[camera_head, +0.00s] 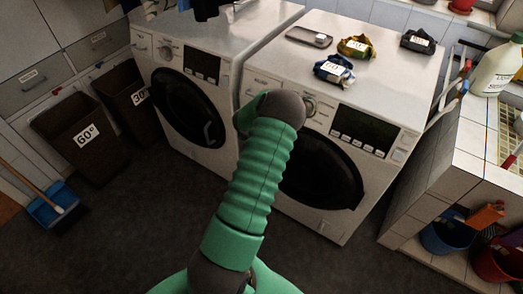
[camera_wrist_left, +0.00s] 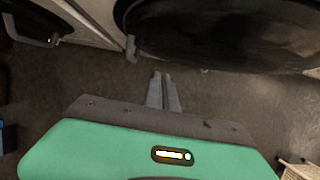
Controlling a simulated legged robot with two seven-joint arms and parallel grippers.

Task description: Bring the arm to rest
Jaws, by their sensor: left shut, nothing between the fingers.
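My green arm (camera_head: 255,190) rises from the bottom middle of the head view and bends at a dark joint in front of the washing machines. Its gripper is hidden in that view. In the left wrist view my left gripper (camera_wrist_left: 162,78) shows its two grey fingers together, shut and empty. The fingers are over the dark floor (camera_wrist_left: 225,95), in front of a round black machine door (camera_wrist_left: 215,30), with no visible contact.
Two white washing machines, left (camera_head: 205,130) and right (camera_head: 345,185), stand behind the arm. Folded cloths, one blue (camera_head: 334,70), lie on the right one. Dark bins (camera_head: 80,135) and a blue dustpan (camera_head: 52,207) are left. A tiled sink block (camera_head: 440,175) and buckets (camera_head: 447,237) are right.

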